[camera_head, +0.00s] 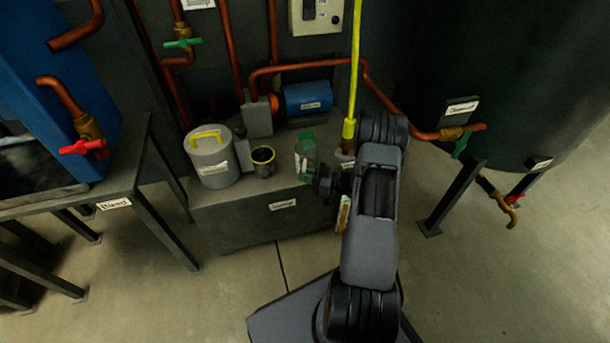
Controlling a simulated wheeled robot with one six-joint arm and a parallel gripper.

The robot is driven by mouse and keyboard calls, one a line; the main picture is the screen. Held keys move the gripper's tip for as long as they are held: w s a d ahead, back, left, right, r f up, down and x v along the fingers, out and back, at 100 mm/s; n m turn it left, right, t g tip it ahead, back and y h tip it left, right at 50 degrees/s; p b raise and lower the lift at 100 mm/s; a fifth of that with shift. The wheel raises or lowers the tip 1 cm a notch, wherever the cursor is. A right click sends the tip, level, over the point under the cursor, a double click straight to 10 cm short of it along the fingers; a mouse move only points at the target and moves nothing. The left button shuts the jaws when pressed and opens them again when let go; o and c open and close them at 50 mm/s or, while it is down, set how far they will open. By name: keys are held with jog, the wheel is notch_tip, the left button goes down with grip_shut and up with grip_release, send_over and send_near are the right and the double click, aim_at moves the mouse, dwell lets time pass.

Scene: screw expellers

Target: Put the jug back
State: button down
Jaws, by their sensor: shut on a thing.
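A clear, green-tinted jug (306,154) is above or on the right part of the grey block (245,232), roughly upright. My gripper (315,180) reaches it from the right and is shut on it at its lower right side. The fingertips are small and dark, and the exact grip is hard to make out. I cannot tell whether the jug's base touches the block top.
A dark cup with a yellow rim (263,161) stands left of the jug. A grey canister with a yellow handle (211,158) is further left. A blue motor (307,99) is behind. A yellow pole (354,65) rises behind my arm. Copper pipes (300,67) cross the back.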

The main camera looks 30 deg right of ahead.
jog(key=c, duration=1.1)
grip_release()
jog(key=shift+c, duration=0.2)
jog(key=shift+r+p, duration=0.3)
jog(key=shift+p, duration=0.05)
jog(key=p+v, duration=0.2)
jog(key=v, duration=1)
jog(key=shift+w, duration=0.1)
